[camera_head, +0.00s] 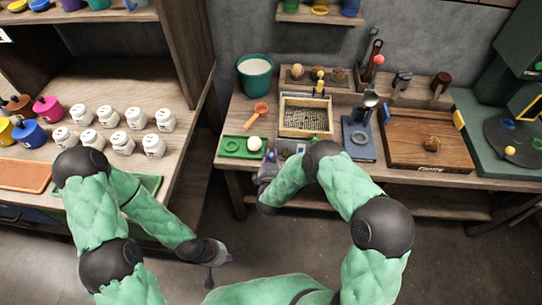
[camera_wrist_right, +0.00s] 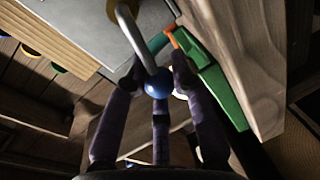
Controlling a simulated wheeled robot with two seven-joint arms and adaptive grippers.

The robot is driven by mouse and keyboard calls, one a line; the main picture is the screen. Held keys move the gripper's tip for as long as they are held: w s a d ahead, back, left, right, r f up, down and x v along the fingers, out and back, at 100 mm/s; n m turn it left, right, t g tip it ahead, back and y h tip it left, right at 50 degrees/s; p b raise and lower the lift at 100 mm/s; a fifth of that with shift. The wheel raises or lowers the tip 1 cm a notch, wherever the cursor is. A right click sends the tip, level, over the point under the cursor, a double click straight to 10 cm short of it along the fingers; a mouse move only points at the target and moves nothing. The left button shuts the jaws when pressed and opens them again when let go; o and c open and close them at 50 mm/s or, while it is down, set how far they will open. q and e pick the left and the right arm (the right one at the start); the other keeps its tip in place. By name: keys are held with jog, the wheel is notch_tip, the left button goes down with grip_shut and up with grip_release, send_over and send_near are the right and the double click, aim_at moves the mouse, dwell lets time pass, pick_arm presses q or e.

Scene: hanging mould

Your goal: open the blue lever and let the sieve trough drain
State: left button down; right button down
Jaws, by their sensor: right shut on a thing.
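The sieve trough (camera_head: 305,116) is a pale wooden frame with a grey grainy bed on the work table. In the right wrist view, the blue lever (camera_wrist_right: 157,82) is a bent metal rod with a blue ball at its end. My right gripper (camera_wrist_right: 158,78) has its fingers closed around the ball. In the head view my right gripper (camera_head: 268,170) is at the table's front edge, below the trough, and my arm hides part of that area. My left gripper (camera_head: 210,277) hangs low over the floor, away from the table; its jaws are too small to read.
A green tray (camera_head: 232,148) with a white ball lies left of the trough, an orange scoop (camera_head: 258,112) behind it. A blue stand (camera_head: 358,140) and a wooden board (camera_head: 415,150) are to the right. White jars (camera_head: 108,117) fill the left shelf.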

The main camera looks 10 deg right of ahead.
dwell(0.3)
jog(key=c, duration=1)
grip_release()
jog(key=v, duration=1.2)
